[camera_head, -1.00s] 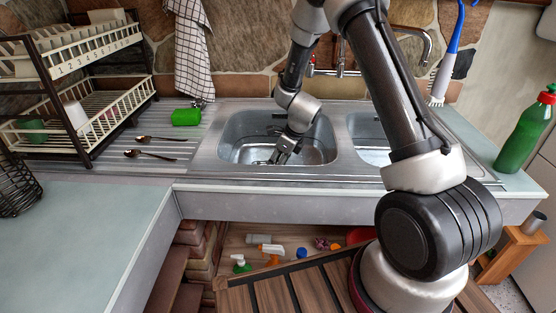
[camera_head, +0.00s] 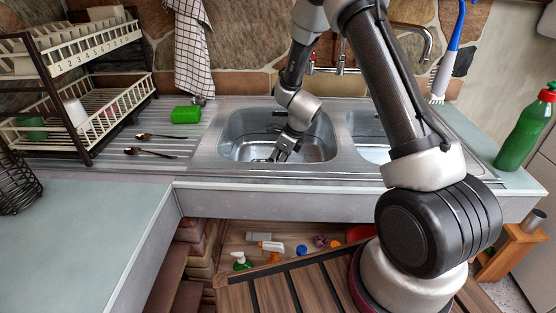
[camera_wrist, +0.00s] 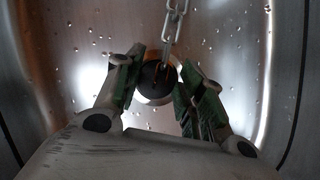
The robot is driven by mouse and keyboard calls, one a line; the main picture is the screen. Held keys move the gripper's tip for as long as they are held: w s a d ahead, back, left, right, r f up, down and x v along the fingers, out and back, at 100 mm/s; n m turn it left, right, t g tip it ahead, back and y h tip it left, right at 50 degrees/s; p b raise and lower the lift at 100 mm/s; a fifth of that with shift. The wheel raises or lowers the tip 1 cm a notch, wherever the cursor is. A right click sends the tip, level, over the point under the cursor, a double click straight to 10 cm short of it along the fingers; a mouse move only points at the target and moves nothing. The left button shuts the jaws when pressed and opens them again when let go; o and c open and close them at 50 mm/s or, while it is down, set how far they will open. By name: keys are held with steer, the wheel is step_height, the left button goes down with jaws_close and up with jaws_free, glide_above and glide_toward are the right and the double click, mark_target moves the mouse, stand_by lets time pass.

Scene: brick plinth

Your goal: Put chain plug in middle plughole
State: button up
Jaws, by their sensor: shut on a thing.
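My gripper (camera_head: 279,156) is low inside the left sink basin (camera_head: 236,134) in the head view. In the wrist view, my gripper (camera_wrist: 159,88) is shut on a dark round chain plug (camera_wrist: 153,74). A metal chain (camera_wrist: 173,22) runs from the plug toward the top of that view. A bright round rim shows around and below the plug, partly hidden by the plug and the fingers. I cannot tell whether the plug touches it or is above it. In the head view the plug is too small to make out.
A second basin (camera_head: 364,124) lies to the right, partly behind my arm. A tap (camera_head: 425,45) stands behind. A green bottle (camera_head: 524,132) stands right.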

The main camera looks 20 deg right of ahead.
steer(key=shift+f, duration=0.15)
steer(key=o, duration=1.1)
steer(key=s+d+r+n, duration=0.2)
steer(key=s+r+n, duration=0.15)
steer(key=r, duration=0.55)
steer(key=s+d+r+n, duration=0.25)
steer(key=s+r, duration=0.25)
steer(key=r, duration=0.3)
steer(key=s+d+r+n, duration=0.2)
steer(key=s+r+n, duration=0.2)
steer(key=r, duration=0.5)
steer(key=s+d+r+n+h, duration=0.1)
steer(key=s+d+r+n, duration=0.3)
steer(key=s+n, duration=0.4)
steer(key=s+d+r+n+t+h, duration=0.1)
steer(key=s+d+r+n, duration=0.3)
steer(key=s+n, duration=0.4)
steer(key=s+h, duration=0.1)
steer(key=s, duration=0.4)
steer(key=shift+s+d+h, duration=0.2)
steer(key=shift+s+h, duration=0.1)
